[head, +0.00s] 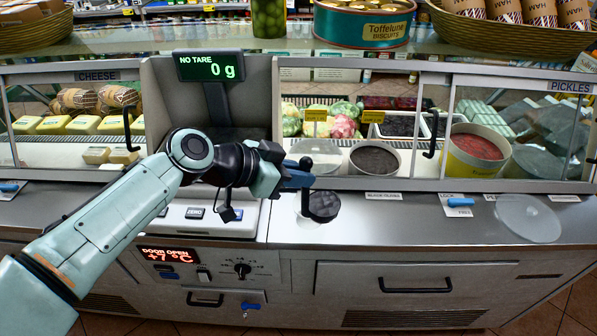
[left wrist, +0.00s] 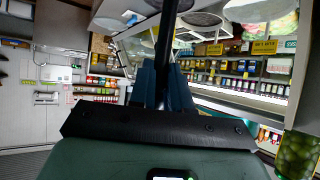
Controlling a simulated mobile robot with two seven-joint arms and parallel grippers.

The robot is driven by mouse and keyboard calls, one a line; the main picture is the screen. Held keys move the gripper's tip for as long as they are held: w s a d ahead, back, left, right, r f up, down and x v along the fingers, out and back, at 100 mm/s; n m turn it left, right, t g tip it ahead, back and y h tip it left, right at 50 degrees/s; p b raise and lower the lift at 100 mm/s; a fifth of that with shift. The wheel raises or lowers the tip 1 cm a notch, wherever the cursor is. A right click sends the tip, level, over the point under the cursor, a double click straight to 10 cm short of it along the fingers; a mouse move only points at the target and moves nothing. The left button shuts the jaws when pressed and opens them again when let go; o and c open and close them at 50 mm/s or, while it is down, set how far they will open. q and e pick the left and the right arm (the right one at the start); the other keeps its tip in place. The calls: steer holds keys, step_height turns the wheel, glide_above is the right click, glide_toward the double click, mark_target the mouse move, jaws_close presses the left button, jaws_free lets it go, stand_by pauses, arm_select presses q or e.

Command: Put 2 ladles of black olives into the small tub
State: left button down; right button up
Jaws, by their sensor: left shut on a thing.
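My left gripper (head: 298,178) is shut on a dark ladle handle (left wrist: 165,45), which rises between the blue fingers in the left wrist view. In the head view a dark, round ladle bowl (head: 322,206) hangs just below and right of the fingers, over the counter. I cannot tell what is in it. A pale, clear small tub (head: 303,219) seems to show beside and below the bowl, partly hidden by it. A white tub of black olives (head: 375,159) stands in the display case behind, right of the gripper. My right gripper is not in view.
A scale display (head: 211,67) reads 0 g at the left. A yellow tub with red contents (head: 476,149) stands in the case at right. A clear lid (head: 527,218) lies on the counter (head: 400,225). A glass shelf edge runs above the case.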

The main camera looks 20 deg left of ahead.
arm_select(q)
steer(key=w+a+f+n+g+h+p, duration=0.2)
steer(key=w+a+n+h+p, duration=0.1)
steer(key=p, duration=0.5)
steer(key=w+a+f+n+g+h+p, duration=0.2)
steer(key=w+a+f+n+h+p, duration=0.1)
steer(key=w+a+p, duration=0.3)
steer(key=shift+a+f+n+p, duration=0.25)
steer(key=shift+n+p, duration=0.35)
steer(key=shift+p, duration=0.4)
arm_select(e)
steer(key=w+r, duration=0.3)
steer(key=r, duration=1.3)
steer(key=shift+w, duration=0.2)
arm_select(q)
steer(key=shift+w, duration=0.1)
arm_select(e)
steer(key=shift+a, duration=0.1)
